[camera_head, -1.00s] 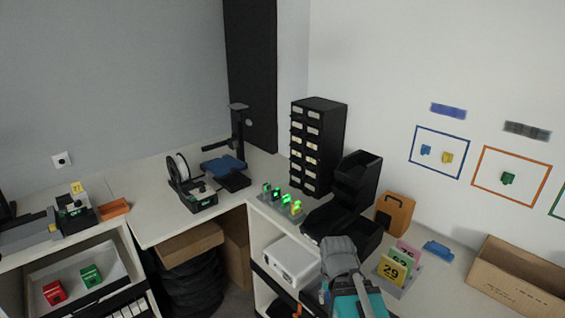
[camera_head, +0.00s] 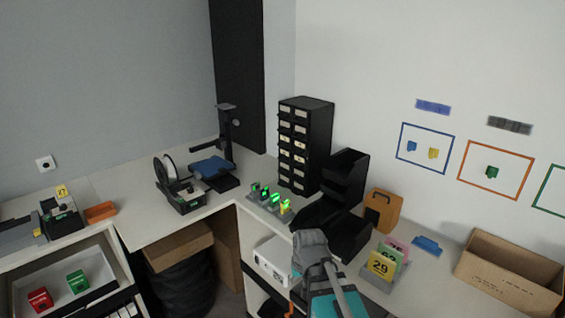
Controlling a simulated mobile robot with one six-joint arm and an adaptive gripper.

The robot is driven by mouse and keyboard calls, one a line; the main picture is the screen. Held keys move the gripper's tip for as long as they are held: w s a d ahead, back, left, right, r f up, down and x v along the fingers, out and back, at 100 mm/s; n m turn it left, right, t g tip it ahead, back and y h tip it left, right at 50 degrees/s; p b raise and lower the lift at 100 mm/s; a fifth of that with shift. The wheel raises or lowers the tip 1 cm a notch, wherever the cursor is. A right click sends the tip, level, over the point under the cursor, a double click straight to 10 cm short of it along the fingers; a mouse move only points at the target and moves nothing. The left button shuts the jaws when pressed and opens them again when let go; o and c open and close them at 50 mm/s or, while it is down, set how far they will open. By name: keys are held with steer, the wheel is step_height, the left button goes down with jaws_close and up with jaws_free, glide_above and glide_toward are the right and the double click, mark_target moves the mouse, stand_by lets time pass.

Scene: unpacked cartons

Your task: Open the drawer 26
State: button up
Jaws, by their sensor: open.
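A tall black drawer cabinet (camera_head: 322,140) stands on the back counter against the corner. Its front has two columns of small drawers with pale labels, and all of them look shut. The label numbers are too small to read, so I cannot tell which drawer is 26. My grey and teal arm (camera_head: 312,250) rises from the bottom of the picture, in front of the counter and well short of the cabinet. My gripper's fingers are not visible.
Black stacked bins (camera_head: 345,185) stand right of the cabinet. Several green-lit pieces (camera_head: 265,194) stand in front of it. Numbered cards (camera_head: 381,266), an orange holder (camera_head: 383,210) and an open cardboard box (camera_head: 510,270) occupy the right counter. A spool device (camera_head: 180,185) sits left.

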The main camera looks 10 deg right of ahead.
steer(key=w+a+m+t+y+b, duration=0.1)
steer(key=w+a+t, duration=0.15)
steer(key=w, duration=0.55)
steer(key=w+a+m+t+y+b, duration=0.1)
steer(key=w+a+t+b, duration=0.15)
steer(key=w, duration=0.55)
steer(key=m+t+h+b, duration=0.6)
steer(key=m+t, duration=0.6)
steer(key=m, duration=0.4)
glide_toward(280, 159)
steer(key=shift+s+a+f, duration=0.1)
steer(key=shift+s+f, duration=0.2)
steer(key=shift+s, duration=0.45)
steer(key=shift+s+a+f, duration=0.1)
steer(key=shift+s+f, duration=0.2)
steer(key=shift+s, duration=0.45)
steer(key=w, duration=0.4)
steer(key=w+d+r+p, duration=0.1)
steer(key=w, duration=0.4)
steer(key=w+d+r, duration=0.1)
steer(key=w, duration=0.3)
steer(key=shift+w+p, duration=0.3)
jaws_close()
